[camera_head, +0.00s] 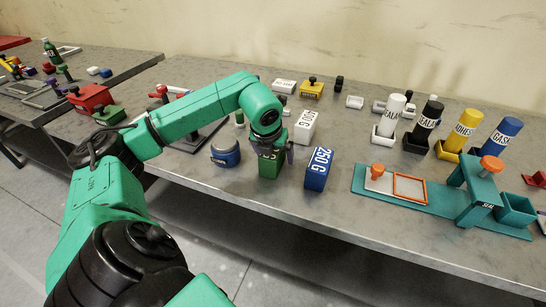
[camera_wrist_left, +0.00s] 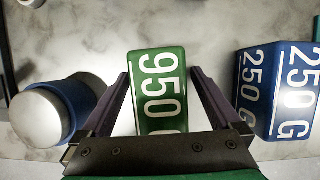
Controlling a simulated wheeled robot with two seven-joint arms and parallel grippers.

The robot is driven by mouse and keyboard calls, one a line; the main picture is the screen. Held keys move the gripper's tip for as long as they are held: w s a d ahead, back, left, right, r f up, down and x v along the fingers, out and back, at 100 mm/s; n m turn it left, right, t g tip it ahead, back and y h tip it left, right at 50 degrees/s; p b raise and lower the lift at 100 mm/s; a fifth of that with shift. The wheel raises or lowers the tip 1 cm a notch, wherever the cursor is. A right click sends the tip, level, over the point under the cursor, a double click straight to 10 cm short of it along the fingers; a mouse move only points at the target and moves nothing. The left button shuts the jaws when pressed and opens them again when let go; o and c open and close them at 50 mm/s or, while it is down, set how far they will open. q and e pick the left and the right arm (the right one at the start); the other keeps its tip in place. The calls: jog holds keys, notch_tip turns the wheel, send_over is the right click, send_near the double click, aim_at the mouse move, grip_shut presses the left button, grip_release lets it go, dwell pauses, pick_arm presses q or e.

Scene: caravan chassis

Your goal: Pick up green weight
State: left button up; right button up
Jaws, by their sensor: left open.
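The green weight (camera_head: 269,166) stands on the grey table near its front edge, directly under my left gripper (camera_head: 271,146). In the left wrist view the green weight (camera_wrist_left: 158,88) shows a white "950" label and lies between the two fingers of my left gripper (camera_wrist_left: 160,100). The fingers are open, one on each side, with small gaps to the weight. The gripper hides part of the weight's top in the head view. My right gripper is in neither view.
A blue 250 G weight (camera_head: 318,169) stands close on the right, and a round blue and grey object (camera_head: 225,151) on the left. A white weight (camera_head: 304,127) stands behind. A teal press fixture (camera_head: 440,205) and several coloured bottles (camera_head: 462,135) are farther right.

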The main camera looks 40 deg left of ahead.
pick_arm(q)
grip_shut()
jog(key=shift+r, duration=0.1)
